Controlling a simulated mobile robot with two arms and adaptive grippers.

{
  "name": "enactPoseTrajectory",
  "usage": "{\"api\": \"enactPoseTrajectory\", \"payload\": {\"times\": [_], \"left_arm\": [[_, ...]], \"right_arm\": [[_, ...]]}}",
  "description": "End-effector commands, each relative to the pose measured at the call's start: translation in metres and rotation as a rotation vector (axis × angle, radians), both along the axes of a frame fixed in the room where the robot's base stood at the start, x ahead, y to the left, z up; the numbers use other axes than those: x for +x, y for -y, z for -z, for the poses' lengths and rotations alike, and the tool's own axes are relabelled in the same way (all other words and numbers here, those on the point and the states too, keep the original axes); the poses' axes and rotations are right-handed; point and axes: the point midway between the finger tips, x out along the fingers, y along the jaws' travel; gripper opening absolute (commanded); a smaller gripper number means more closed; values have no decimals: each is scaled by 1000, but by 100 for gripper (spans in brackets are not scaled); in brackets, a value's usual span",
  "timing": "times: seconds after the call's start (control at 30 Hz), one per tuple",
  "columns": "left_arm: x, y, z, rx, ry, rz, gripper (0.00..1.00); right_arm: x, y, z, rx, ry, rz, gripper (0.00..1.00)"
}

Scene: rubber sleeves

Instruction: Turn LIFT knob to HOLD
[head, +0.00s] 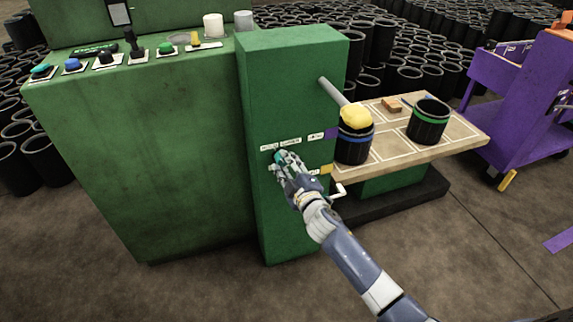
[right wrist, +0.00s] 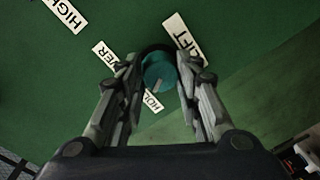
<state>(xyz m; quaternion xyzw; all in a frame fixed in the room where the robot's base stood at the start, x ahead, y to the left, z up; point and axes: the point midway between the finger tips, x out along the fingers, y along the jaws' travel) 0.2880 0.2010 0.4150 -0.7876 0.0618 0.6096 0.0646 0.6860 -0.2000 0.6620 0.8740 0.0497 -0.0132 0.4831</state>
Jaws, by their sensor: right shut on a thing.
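The teal LIFT knob (right wrist: 158,72) is on the front of the green machine column (head: 292,80). My right gripper (right wrist: 160,62) has one finger on each side of the knob and is shut on it. In the right wrist view, a pale mark on the knob points down and left, toward the HOLD label (right wrist: 152,102). The LIFT label (right wrist: 184,40) is at upper right, and a label ending in "ER" (right wrist: 104,52) is at upper left. In the head view my right gripper (head: 283,160) hides most of the knob. My left gripper is not in view.
A wooden table (head: 440,153) right of the column holds a black sleeve with yellow material (head: 355,116) and a green-banded sleeve (head: 428,122). A white crank handle (head: 338,191) sticks out below. A purple cart (head: 520,125) stands at right. Floor in front is clear.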

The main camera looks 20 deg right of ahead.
Motion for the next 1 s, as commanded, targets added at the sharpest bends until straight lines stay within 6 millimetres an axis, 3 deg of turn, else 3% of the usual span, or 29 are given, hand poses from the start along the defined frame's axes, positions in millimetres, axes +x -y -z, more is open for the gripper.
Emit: {"api": "enactPoseTrajectory", "payload": {"times": [0.33, 0.37, 0.43, 0.8, 1.0], "left_arm": [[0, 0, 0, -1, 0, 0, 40], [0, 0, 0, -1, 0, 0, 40], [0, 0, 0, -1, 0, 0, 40], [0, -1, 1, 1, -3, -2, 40], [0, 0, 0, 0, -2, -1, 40]], "right_arm": [[0, 0, 0, -3, 1, 1, 8], [0, 0, 0, -3, 1, 1, 36], [0, 0, 0, -2, 0, 1, 52], [-1, 0, 0, -2, 0, 1, 52], [-19, 1, 0, -1, -1, -1, 52]]}}
